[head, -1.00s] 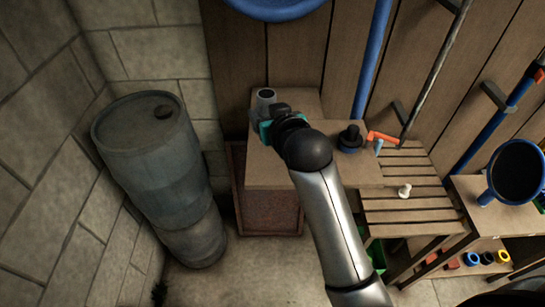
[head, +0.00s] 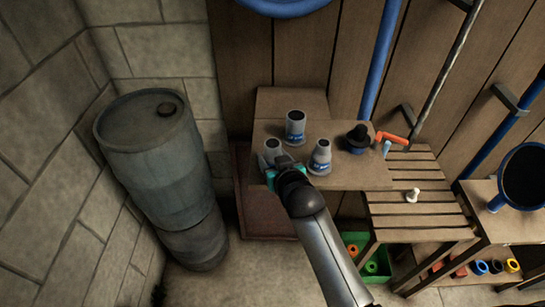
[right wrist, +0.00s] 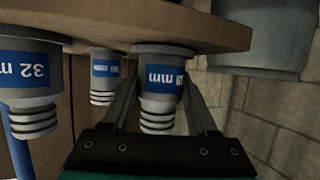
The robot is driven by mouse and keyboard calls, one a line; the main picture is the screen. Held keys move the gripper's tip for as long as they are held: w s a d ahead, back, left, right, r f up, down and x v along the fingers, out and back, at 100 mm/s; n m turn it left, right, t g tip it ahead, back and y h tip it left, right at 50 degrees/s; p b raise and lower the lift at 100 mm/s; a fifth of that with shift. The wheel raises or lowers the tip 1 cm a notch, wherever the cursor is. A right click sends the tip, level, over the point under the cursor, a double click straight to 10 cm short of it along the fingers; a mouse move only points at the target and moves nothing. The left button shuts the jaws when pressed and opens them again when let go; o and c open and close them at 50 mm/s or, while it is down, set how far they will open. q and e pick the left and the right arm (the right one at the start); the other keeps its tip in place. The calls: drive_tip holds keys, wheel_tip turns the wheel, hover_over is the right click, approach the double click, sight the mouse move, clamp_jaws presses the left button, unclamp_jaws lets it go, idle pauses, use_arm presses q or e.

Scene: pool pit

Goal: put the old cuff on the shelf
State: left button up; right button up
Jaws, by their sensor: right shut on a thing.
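My right gripper (head: 276,167) is shut on a grey cuff (head: 273,151) at the front left corner of the wooden shelf (head: 354,177). This cuff has a blue label and a ribbed end, seen in the right wrist view (right wrist: 160,77) between the two fingers. It is upright, its wide base at the shelf surface; I cannot tell whether it touches. Two similar grey cuffs, a back one (head: 295,125) and a right one (head: 320,157), stand on the shelf close by. Which is the old one is not clear. My left gripper is out of view.
A slatted bench (head: 415,208) with a white piece (head: 412,195) is to the right. A large grey barrel (head: 155,165) stands at left. The shelf's right front part is clear.

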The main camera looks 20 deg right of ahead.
drive_tip(key=shift+f, duration=0.15)
drive_tip(key=o, duration=1.4)
drive_tip(key=shift+r, duration=0.2)
drive_tip(key=p+v, duration=0.1)
drive_tip(key=v, duration=1.1)
